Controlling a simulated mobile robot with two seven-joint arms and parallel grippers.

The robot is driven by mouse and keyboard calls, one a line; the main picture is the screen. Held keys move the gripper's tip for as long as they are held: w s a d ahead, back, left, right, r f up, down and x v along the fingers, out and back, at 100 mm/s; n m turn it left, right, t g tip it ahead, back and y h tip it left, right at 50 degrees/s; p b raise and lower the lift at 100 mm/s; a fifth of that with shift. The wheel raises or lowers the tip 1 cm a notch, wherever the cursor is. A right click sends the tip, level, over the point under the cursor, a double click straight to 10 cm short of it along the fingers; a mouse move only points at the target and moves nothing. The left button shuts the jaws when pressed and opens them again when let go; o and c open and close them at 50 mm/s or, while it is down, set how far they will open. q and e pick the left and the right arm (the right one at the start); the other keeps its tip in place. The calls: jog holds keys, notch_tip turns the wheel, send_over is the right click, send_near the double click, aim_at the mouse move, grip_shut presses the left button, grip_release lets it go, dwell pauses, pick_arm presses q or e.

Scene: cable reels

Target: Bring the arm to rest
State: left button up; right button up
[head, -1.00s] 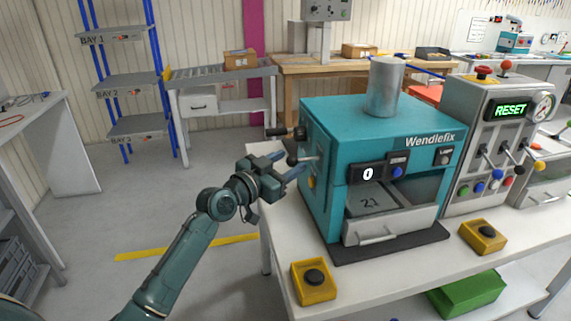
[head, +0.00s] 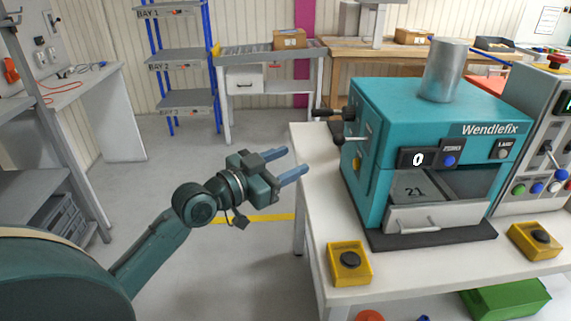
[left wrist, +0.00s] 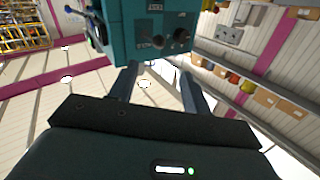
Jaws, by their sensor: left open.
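My left gripper (head: 290,166) is open and empty in the head view. It hangs over the floor, left of the white workbench (head: 310,150), with its two blue-grey fingers pointing right toward the teal Wendiefix machine (head: 415,120) and apart from it. The left wrist view shows the two fingers (left wrist: 158,88) spread with nothing between them and the machine's teal side (left wrist: 152,22) beyond. My left arm (head: 150,250) reaches in from the lower left. My right gripper is not in view.
Black-knobbed levers (head: 340,140) stick out of the machine's left side. A blue-posted shelf rack (head: 181,55) stands at the back. A grey table (head: 125,110) is at left. The floor between is clear.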

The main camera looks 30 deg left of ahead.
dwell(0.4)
pick_arm(q)
jog(key=s+d+f+n+g+y+p, duration=0.1)
jog(key=s+d+f+g+p, duration=0.15)
jog(key=f, duration=0.45)
jog(key=s+d+f+n+g+y+p, duration=0.1)
jog(key=s+d+f, duration=0.1)
jog(key=s+f, duration=0.35)
jog(key=s+d+f+g+p, duration=0.1)
jog(key=s+d+f, duration=0.3)
jog(key=s+f, duration=0.1)
jog(key=s+d+f+n+g+y+p, duration=0.1)
jog(key=s+d+f, duration=0.2)
jog(key=s+f, duration=0.3)
jog(key=shift+s+d+f+p, duration=0.15)
jog(key=shift+s+d+p, duration=0.25)
jog(key=shift+s, duration=0.1)
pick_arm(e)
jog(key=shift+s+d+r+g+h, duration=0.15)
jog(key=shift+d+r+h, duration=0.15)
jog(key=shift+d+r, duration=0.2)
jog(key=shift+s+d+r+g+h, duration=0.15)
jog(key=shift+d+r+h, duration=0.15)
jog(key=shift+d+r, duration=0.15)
pick_arm(q)
jog(key=shift+g, duration=0.25)
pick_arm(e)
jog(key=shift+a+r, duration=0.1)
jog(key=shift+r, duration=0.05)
